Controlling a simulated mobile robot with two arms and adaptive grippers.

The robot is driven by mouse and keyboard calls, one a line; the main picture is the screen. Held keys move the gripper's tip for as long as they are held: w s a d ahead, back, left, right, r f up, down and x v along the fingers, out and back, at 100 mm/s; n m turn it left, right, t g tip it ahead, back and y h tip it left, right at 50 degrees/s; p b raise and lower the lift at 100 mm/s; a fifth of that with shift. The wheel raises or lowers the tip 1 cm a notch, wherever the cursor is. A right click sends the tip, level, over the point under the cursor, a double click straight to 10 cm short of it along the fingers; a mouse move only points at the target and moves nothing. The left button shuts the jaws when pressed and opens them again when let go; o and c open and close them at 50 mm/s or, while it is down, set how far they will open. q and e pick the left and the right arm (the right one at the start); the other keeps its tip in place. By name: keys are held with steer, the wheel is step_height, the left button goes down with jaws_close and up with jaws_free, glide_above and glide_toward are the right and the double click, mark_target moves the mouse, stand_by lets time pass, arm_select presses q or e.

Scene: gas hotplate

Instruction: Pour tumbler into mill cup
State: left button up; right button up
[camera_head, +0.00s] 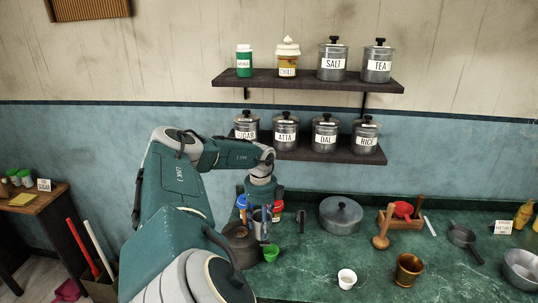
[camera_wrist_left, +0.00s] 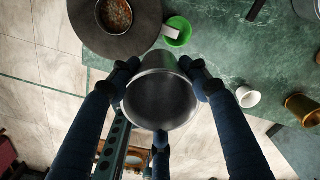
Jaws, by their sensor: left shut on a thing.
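My left gripper (camera_wrist_left: 160,85) is shut on a grey metal tumbler (camera_wrist_left: 160,102), with a finger on each side of it. The tumbler's mouth faces the wrist camera and its inside looks dark; I cannot tell what it holds. In the head view the tumbler (camera_head: 262,224) is at the counter's left end, close by the round dark mill (camera_head: 238,245). In the wrist view the mill (camera_wrist_left: 88,30) has a round cup-like opening (camera_wrist_left: 115,14) with reddish-brown grainy stuff inside. The tumbler is apart from that opening. My right gripper is not in view.
A small green cup (camera_head: 271,253) stands beside the mill. Blue and red containers (camera_head: 277,207) are behind the tumbler. A lidded pot (camera_head: 341,215), white cup (camera_head: 346,278) and brass mortar (camera_head: 408,269) stand to the right. Shelves with labelled jars hang above.

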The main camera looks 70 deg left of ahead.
arm_select(q)
steer(key=shift+s+a, duration=0.15)
steer(key=shift+r, duration=2)
